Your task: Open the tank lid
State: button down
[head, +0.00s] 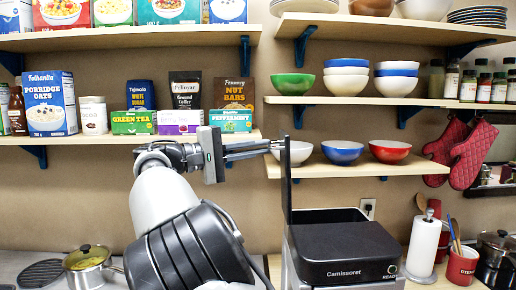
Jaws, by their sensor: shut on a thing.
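The black coffee machine (345,252) with "Camissoret" on its top stands on the counter at the lower right of centre. Its tank lid (287,190) stands upright, seen nearly edge-on as a thin dark strip at the machine's left rear. Behind the front top is a dark-rimmed tank opening (335,215); its inside is mostly hidden. My gripper (276,147) reaches in from the left, with its fingers level and pointing right. It is shut, with its fingertips at the upper part of the lid. The exact contact is too small to make out.
Shelves with bowls (343,152) and food boxes (50,104) hang close behind and above my gripper. A paper towel roll (423,247) and a red utensil cup (462,265) stand right of the machine. A pot (88,266) is at the lower left.

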jog(key=c, duration=1.9)
grip_release()
jog(key=r+p+v, duration=0.1)
jog(key=p+v, duration=0.1)
jog(key=v, duration=1.5)
jog(key=shift+s+a+f, duration=0.15)
jog(key=shift+f, duration=0.3)
